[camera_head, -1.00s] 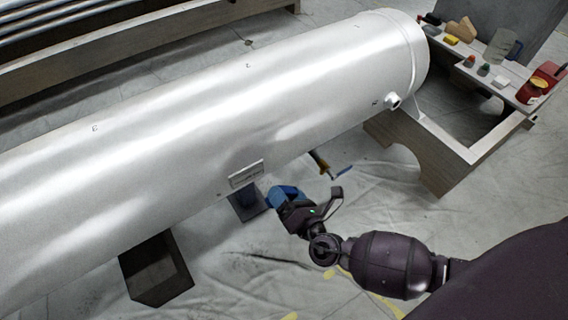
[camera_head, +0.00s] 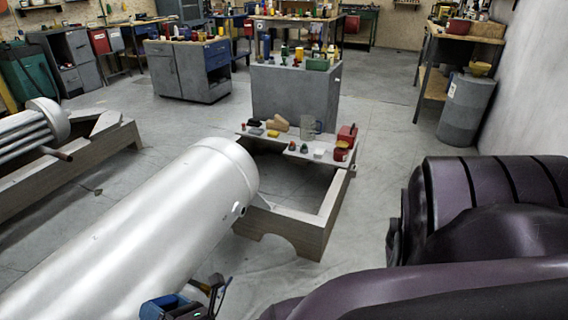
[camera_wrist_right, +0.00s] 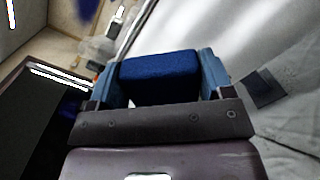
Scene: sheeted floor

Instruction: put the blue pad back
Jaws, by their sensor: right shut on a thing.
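The blue pad (camera_wrist_right: 160,68) is a dark blue block with a soft, fuzzy face. In the right wrist view it sits between the two light blue fingers of my right gripper, which is shut on it. In the head view my right gripper (camera_head: 182,303) is at the bottom edge, beside the lower right side of the silver tank, partly cut off by the frame. I cannot clearly separate pad from fingers there. A grey shelf board (camera_head: 285,146) with several small items lies across the far end of the wooden cradle. My left gripper is out of view.
The silver tank (camera_head: 150,235) fills the lower left. The wooden cradle (camera_head: 315,225) stands at its far end, with a grey cabinet (camera_head: 290,98) behind. A grey drum (camera_head: 466,108) stands at the right. The sheeted floor right of the cradle is clear.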

